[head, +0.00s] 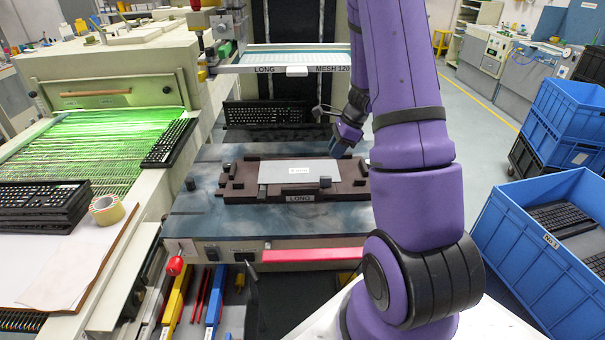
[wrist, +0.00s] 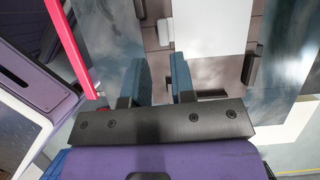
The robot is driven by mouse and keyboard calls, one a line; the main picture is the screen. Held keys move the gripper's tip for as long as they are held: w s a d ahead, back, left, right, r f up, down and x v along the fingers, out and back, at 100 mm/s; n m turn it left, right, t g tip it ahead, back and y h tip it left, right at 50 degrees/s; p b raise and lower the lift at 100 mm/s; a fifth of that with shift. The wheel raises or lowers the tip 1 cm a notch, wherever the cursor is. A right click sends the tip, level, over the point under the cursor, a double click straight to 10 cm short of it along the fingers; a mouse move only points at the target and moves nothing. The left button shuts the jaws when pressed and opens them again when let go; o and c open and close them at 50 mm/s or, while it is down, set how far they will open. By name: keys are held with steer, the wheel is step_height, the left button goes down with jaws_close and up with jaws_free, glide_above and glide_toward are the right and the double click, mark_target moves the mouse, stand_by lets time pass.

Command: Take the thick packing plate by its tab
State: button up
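A light grey plate (head: 300,172) with a small white label lies flat on the brown jig marked LONG (head: 240,197). My gripper (head: 341,151) is above the jig's back right part. In the wrist view its two blue-padded fingers (wrist: 159,80) stand apart with nothing between them. The plate's thickness is hard to judge.
A screen frame marked LONG, MESH 120 (head: 290,69) hangs over the back of the bed (head: 195,228). A black keyboard (head: 266,112) stands behind the jig. Keyboards (head: 40,205) are stacked at left. A blue crate (head: 515,250) with keyboards is at right.

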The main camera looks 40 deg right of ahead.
mark_target(324, 177)
steer(key=shift+m, duration=0.3)
steer(key=x, duration=0.7)
steer(key=d+x, duration=0.1)
steer(key=x, duration=0.3)
steer(key=shift+s+f, duration=0.2)
steer(key=shift+f, duration=0.3)
jaws_close()
